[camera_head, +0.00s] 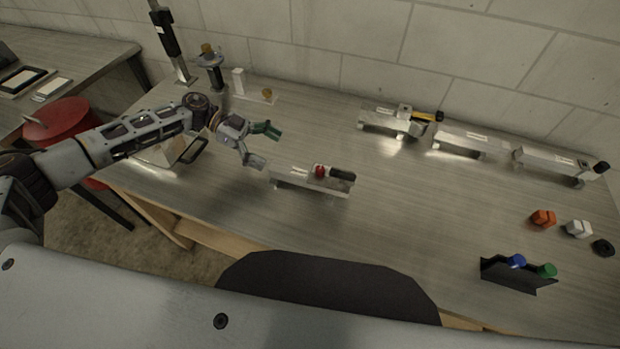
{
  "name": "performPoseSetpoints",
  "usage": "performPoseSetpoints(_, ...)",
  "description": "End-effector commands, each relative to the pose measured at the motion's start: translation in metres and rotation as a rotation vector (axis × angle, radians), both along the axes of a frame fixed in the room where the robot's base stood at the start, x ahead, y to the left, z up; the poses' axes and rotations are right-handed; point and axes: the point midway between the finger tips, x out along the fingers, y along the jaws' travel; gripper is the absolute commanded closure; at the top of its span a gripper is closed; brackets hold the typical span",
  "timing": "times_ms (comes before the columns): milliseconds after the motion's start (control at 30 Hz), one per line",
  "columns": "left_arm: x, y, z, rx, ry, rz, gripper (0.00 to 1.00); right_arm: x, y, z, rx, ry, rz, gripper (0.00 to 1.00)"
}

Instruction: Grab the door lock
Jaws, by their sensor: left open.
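A low aluminium block (290,178) sits on the workbench near the middle of the camera_head view. A red knob (319,171) and a dark handle (342,175) are on its right part. I cannot tell for sure which piece is the door lock; this fitting may be it. My left gripper (265,147) comes in from the left, its two fingers spread apart with nothing between them. It is up and left of the block, apart from the red knob. My right gripper is not in the picture.
More aluminium pieces stand along the back wall, one with a yellow and black handle (427,116). Orange (543,217) and white (579,229) small parts lie at right, near a dark holder (511,275) with blue and green knobs.

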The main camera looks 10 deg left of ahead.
Motion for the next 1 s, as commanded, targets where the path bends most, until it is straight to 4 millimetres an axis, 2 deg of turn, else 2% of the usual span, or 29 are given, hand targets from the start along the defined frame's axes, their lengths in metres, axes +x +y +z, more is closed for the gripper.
performPoseSetpoints(500,-0.01,-0.059,-0.024,-0.001,0.001,-0.001,0.08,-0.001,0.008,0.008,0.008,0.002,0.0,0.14)
performPoseSetpoints(1000,-0.011,-0.065,-0.027,0.0,0.0,-0.001,0.08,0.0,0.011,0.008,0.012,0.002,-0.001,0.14)
